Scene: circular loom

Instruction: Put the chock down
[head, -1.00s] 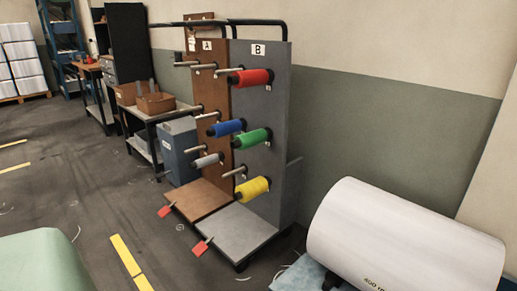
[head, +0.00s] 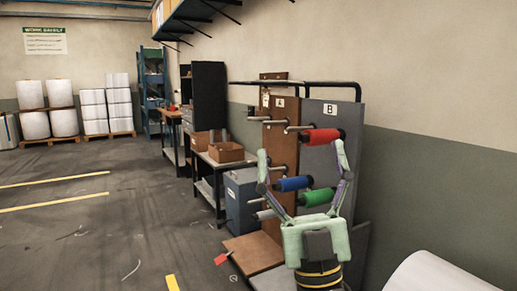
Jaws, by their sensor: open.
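I cannot make out a chock in the current head view. My gripper (head: 301,155) is raised in front of the bobbin rack, its two pale green fingers spread wide and nothing seen between them. The rack has a brown panel (head: 284,190) marked A and a grey panel marked B (head: 330,110). A red bobbin (head: 322,137), a blue bobbin (head: 293,184) and a green bobbin (head: 318,197) show behind the fingers. My gripper's body hides the lower rack and part of its base. A white roll (head: 435,275) is cut off at the lower right.
A red tab (head: 222,258) sticks out at the brown base (head: 252,252). A grey cabinet (head: 242,200) and a bench with brown boxes (head: 226,152) stand left of the rack. White rolls on pallets (head: 63,122) stand far back. The floor at left is clear.

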